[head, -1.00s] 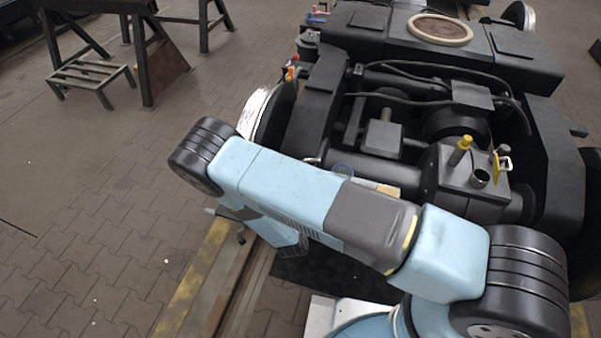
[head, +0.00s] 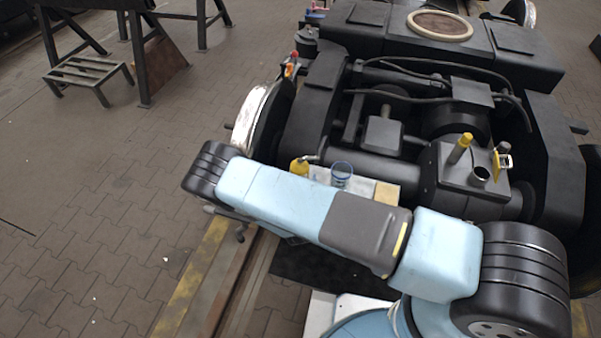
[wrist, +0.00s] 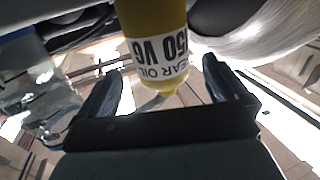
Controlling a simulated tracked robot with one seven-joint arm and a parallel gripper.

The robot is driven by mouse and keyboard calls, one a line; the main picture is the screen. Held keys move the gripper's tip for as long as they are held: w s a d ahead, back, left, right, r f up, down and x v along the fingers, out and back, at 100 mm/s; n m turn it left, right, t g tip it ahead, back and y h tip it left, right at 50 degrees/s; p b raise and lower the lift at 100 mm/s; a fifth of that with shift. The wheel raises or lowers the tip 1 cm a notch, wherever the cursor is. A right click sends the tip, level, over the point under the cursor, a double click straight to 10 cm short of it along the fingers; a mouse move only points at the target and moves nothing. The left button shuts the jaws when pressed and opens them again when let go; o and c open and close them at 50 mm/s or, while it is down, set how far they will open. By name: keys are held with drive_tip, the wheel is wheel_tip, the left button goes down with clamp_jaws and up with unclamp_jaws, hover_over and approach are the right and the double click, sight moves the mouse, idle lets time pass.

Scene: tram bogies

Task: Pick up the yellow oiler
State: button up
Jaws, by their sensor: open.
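The yellow oiler (head: 300,168) shows in the head view just behind my forearm, its lower part hidden by the arm. It stands by a blue-rimmed clear cup (head: 342,174). In the wrist view the oiler (wrist: 153,30) is a yellow bottle with a white gear oil label, reaching down from the top edge. My gripper (wrist: 162,72) is open, with one dark finger on each side of the oiler's lower end in the picture. Gaps show between the oiler and both fingers. In the head view my gripper is not clearly visible.
A pale board (head: 362,184) lies under the cup, with a tan block (head: 386,194) at its right. The dark bogie frame (head: 312,120) and a shiny wheel (head: 252,118) stand close behind. A box on the bogie bears a yellow-capped post (head: 461,148).

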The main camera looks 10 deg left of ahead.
drive_tip(key=shift+x, duration=2.65)
drive_tip(key=shift+a, duration=0.1)
drive_tip(key=c, duration=1.3)
